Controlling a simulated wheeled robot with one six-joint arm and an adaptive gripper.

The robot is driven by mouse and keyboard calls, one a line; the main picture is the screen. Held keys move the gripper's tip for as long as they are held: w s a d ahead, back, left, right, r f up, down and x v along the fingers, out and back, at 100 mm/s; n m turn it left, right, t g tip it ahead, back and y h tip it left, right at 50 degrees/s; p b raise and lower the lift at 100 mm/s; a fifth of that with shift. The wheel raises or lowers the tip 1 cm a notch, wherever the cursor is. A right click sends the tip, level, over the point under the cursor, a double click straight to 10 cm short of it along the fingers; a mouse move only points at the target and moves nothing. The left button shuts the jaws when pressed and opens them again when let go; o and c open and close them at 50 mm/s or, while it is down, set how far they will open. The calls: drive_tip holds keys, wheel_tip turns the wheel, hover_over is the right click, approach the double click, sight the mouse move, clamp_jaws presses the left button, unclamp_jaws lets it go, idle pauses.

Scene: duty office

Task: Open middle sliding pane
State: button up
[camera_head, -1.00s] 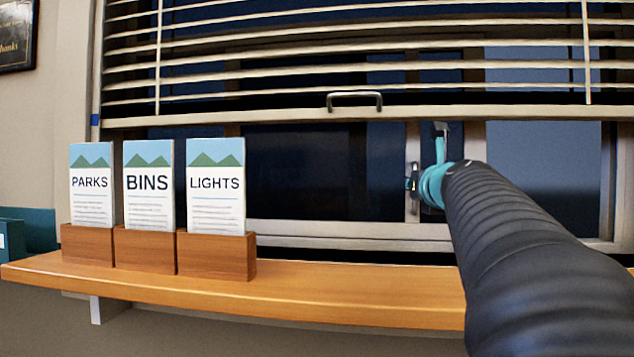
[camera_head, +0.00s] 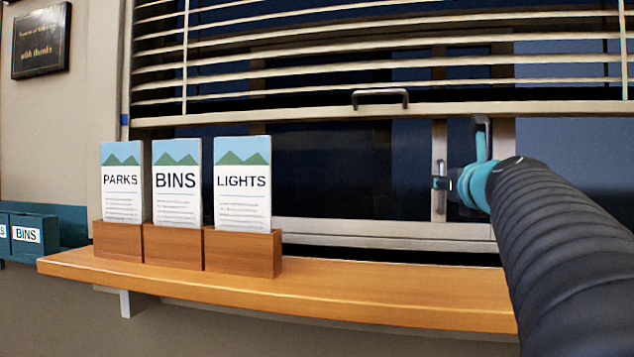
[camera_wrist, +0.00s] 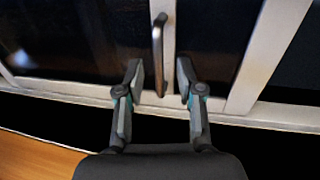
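The dark window pane (camera_head: 340,175) behind the counter has a pale upright stile (camera_head: 439,150) at its right edge. A metal bar handle stands upright on a pale stile in the wrist view (camera_wrist: 158,50). My gripper (camera_wrist: 159,68) is open there, one finger on each side of the lower part of the handle. I cannot tell whether either finger touches it. In the head view my arm reaches in from the right to the stile, and the gripper end is small and partly hidden. The pane looks closed against the frame, though its edges are partly hidden.
A slatted blind (camera_head: 330,60) with a handle on its bottom bar (camera_head: 380,95) hangs over the upper window. Wooden leaflet holders (camera_head: 240,255) marked PARKS, BINS and LIGHTS stand on the wooden counter (camera_head: 350,297). Teal boxes (camera_head: 33,245) are at far left.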

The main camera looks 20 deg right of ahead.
drive_tip(key=v, duration=0.3)
drive_tip(key=shift+s, duration=0.2)
